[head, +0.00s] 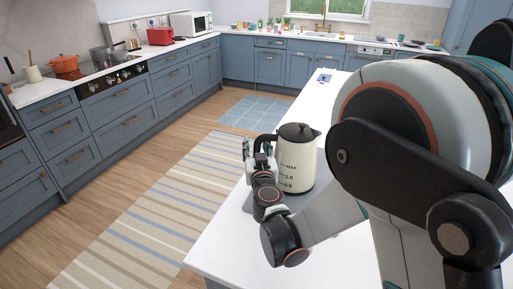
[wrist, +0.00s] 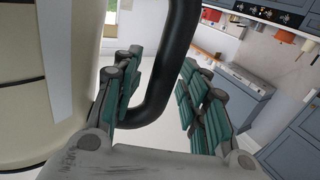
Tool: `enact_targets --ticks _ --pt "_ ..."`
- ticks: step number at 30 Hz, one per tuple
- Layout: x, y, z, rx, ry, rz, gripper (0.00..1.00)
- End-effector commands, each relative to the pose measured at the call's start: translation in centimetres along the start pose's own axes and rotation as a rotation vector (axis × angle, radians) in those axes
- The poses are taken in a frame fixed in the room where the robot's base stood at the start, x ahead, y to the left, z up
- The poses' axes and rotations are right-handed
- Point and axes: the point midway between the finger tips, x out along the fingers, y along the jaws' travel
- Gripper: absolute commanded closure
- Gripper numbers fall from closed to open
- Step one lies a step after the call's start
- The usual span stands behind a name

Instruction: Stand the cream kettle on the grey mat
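The cream kettle (head: 297,162), with a dark lid and black handle, stands upright over the white island counter in the head view. Its side fills the left of the wrist view (wrist: 40,85). A grey flat patch, seemingly the grey mat (head: 248,204), shows at the left of the kettle's base; most of it is hidden by my gripper and the kettle. I cannot tell whether the base rests on it. My gripper (head: 254,152) is at the kettle's handle side. In the wrist view its green-padded fingers (wrist: 160,98) are apart, with the black handle (wrist: 172,65) between them and gaps visible.
The white island top (head: 235,258) is clear in front of the kettle. A small blue-and-white item (head: 324,78) lies at its far end. A striped rug (head: 160,215) covers the floor to the left.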

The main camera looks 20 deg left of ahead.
Motion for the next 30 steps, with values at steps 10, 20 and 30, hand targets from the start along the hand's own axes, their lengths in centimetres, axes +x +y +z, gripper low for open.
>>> enact_targets --ticks 10,20,30 --pt "-4.5 -0.1 -0.4 0.000 0.000 -0.002 0.61" --pt "-10.5 -0.1 0.0 0.000 0.000 -0.001 0.61" --pt "-12.0 0.0 -0.2 0.000 0.000 0.000 0.61"
